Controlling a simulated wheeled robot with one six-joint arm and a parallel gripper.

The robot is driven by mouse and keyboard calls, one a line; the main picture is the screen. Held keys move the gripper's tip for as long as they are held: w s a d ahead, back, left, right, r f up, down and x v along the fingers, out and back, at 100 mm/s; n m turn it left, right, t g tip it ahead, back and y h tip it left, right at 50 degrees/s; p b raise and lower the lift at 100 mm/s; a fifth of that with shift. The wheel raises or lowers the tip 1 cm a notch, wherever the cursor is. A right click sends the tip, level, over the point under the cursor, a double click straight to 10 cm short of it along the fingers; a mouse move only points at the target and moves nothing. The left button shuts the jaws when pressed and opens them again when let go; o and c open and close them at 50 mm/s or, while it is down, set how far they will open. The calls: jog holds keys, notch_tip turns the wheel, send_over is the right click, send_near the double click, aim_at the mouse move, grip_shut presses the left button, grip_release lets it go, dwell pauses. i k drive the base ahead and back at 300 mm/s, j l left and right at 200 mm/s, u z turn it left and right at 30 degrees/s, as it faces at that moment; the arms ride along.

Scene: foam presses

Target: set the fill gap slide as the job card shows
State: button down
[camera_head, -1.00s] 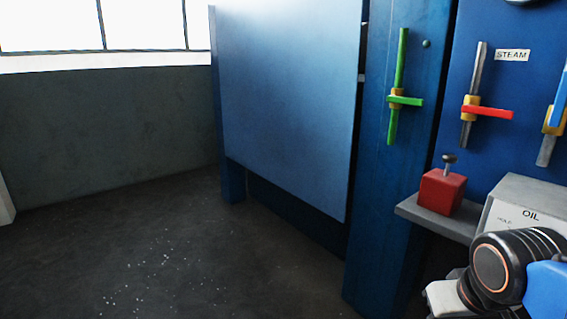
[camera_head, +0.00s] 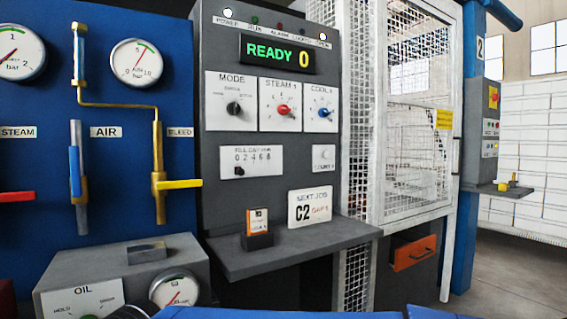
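The fill gap slide plate (camera_head: 262,166) is a white label on the grey control panel, under the mode dial. Its scale runs from 0 upward, and its small black slide knob (camera_head: 239,171) sits near the left, low end. The job card (camera_head: 313,207) is white, reads NEXT JOB and C2, and stands below and right of the slide. My gripper is not in view; only a blue part of my arm shows along the bottom edge.
A grey shelf (camera_head: 290,248) juts out below the panel, with a small orange-and-white block (camera_head: 257,222) on it. The READY 0 display (camera_head: 277,54) and three dials are above. Left are valves and the OIL box (camera_head: 120,262); right is a white mesh cage (camera_head: 412,130).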

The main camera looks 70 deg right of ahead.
aim_at(239, 171)
jog(key=z, duration=1.8)
